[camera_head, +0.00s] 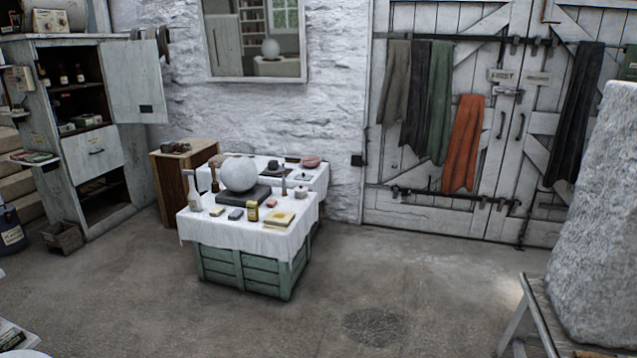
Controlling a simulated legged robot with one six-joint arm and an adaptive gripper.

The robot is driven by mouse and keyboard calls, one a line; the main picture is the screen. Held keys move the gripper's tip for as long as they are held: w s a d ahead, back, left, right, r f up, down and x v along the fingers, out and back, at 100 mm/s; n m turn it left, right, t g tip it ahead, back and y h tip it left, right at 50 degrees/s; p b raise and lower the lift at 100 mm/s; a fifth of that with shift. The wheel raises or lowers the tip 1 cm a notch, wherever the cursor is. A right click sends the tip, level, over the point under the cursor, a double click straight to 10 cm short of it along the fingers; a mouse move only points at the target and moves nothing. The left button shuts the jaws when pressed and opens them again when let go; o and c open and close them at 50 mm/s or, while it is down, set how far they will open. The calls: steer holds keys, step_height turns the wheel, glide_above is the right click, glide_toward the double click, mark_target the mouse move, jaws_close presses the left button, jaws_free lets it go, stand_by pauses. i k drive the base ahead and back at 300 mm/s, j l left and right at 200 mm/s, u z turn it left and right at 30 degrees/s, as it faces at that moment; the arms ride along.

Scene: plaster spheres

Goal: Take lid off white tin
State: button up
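A small pale round container (301,193) with what looks like a knobbed lid sits at the right back edge of the front cloth-covered crate table. It may be the white tin; it is too small to be sure. Its lid appears to be on. A small yellowish tin (253,213) with a dark top stands near the front edge. My gripper is not in view.
The white cloth (220,232) covers a green crate (246,270). A plaster sphere (239,173) on a dark block, a white bottle (193,190) and yellow blocks (279,219) crowd it. A second table adjoins behind. The floor (400,285) in front and right is clear.

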mark_target(299, 196)
steer(key=i+z, duration=0.25)
steer(key=i, duration=0.5)
steer(key=i+j+z, duration=0.1)
steer(key=i+z, duration=0.15)
steer(key=i, duration=1.95)
steer(key=i+u, duration=0.2)
steer(key=i, duration=0.55)
steer(key=i+l+u, duration=0.1)
steer(key=i+u, duration=0.15)
steer(key=i, duration=0.5)
steer(key=i+u, duration=0.3)
steer(key=i, duration=0.25)
steer(key=i+l+u, duration=0.25)
steer(key=i, duration=0.25)
steer(key=i+u, duration=0.15)
steer(key=u, duration=0.25)
steer(key=i+u, duration=0.2)
steer(key=u, duration=0.15)
steer(key=i+u, duration=0.15)
steer(key=u, duration=0.25)
steer(key=i+l+u, duration=0.15)
steer(key=u, duration=0.25)
steer(key=i+l+u, duration=0.15)
steer(key=u, duration=0.25)
steer(key=i+l, duration=0.05)
steer(key=i, duration=0.05)
